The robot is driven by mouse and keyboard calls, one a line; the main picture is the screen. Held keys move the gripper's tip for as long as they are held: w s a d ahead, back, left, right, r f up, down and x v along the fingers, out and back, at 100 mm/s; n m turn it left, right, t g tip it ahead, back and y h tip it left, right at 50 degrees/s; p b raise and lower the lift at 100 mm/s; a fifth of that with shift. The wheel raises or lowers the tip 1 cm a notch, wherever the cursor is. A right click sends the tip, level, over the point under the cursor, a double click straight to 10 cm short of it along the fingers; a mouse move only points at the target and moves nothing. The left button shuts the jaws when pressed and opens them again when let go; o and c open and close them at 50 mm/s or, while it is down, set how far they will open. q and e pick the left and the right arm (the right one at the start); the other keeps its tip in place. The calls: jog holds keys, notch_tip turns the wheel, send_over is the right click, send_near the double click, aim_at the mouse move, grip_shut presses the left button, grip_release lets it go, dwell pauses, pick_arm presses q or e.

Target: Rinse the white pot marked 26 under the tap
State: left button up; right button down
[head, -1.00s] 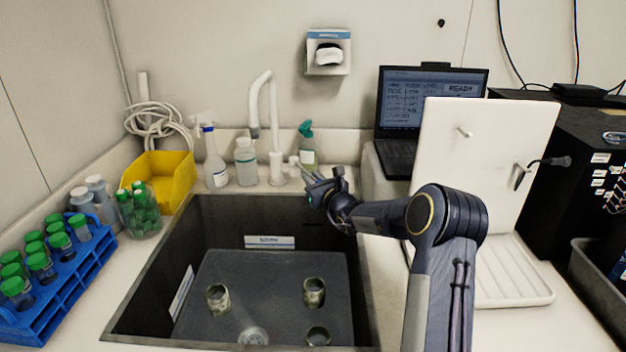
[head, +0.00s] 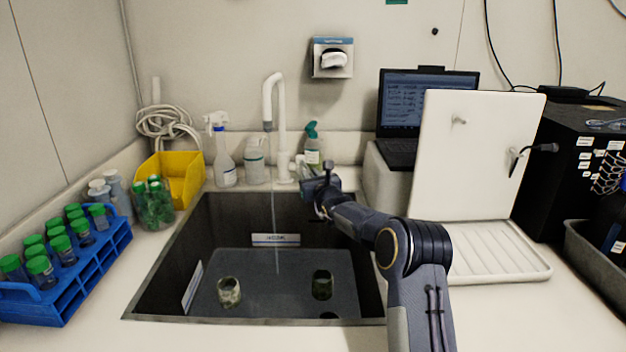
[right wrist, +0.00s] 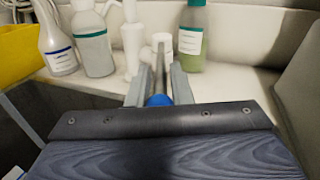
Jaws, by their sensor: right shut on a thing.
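The white tap (head: 281,130) stands behind the sink, and a thin stream of water (head: 275,205) falls from its spout into the basin. My right gripper (head: 310,176) is at the tap's side handle, shut on it. In the right wrist view my right gripper's fingers (right wrist: 160,80) close about the handle (right wrist: 161,46). I cannot read a 26 on any. My left gripper is out of view.
The dark sink (head: 200,245) has a label on its back wall. Bottles (head: 224,160) and a yellow bin (head: 170,177) stand behind it. A blue tube rack (head: 75,270) is at the left. A white upright board (head: 475,160) and drainer (head: 500,262) are at the right.

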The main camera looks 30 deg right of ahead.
jog(key=shift+d, duration=0.2)
jog(key=c, duration=1.5)
grip_release()
jog(key=shift+s, duration=0.1)
jog(key=s, duration=0.2)
jog(key=s+b, duration=0.1)
jog(key=s, duration=0.2)
jog(key=s+a, duration=0.1)
jog(key=s, duration=0.1)
jog(key=shift+s, duration=0.35)
